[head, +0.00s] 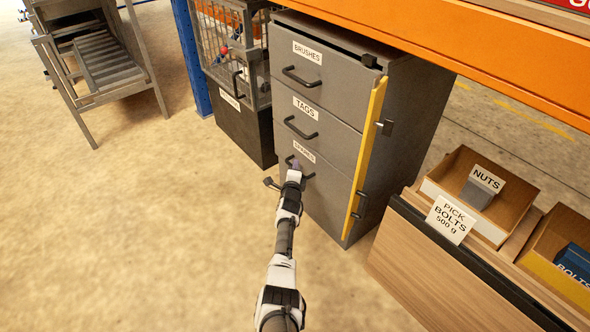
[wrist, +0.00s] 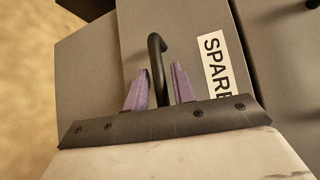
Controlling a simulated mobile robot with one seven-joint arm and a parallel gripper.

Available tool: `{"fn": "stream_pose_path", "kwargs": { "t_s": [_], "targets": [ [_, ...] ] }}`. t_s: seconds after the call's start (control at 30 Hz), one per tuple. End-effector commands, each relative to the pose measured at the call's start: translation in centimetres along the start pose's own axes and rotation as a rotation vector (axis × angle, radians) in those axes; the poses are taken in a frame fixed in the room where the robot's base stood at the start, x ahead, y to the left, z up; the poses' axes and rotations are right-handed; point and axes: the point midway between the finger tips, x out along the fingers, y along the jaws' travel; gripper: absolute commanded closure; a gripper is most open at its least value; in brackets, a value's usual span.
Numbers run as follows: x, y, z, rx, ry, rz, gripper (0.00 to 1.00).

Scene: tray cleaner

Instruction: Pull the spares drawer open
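The spares drawer (head: 325,197) is the bottom drawer of a grey cabinet. It looks shut, its front about flush with the drawers above. Its dark bar handle (head: 309,176) is partly hidden behind my gripper (head: 296,164) in the head view. In the wrist view, the handle (wrist: 154,55) stands between my two purple fingers, with my gripper (wrist: 160,84) open around it. Gaps show beside the handle, so the fingers do not look closed on it. The spares label (wrist: 216,68) lies right of the fingers, partly cut off by my gripper.
The tags drawer (head: 330,137) and brushes drawer (head: 335,85) above look shut. A yellow bar (head: 366,150) runs down the cabinet's right front edge. A wire cage bin (head: 238,110) stands left. A bench with a nuts box (head: 465,225) is at right. Open floor lies in front.

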Motion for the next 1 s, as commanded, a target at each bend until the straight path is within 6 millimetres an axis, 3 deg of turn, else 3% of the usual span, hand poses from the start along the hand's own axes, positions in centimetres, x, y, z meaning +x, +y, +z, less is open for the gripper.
{"fn": "stream_pose_path", "kwargs": {
  "t_s": [0.03,0.2,0.63,0.77,1.0],
  "targets": [
    [0.0,0.0,0.0,0.000,0.000,0.000,0.81],
    [0.0,0.0,0.0,0.000,0.000,0.000,1.00],
    [-0.7,-0.1,0.8,-0.001,-0.003,0.002,1.00],
    [-2.2,0.1,2.3,-0.001,-0.004,0.004,1.00],
    [-6.9,1.1,7.0,-0.001,-0.007,0.006,1.00]
  ]
}}
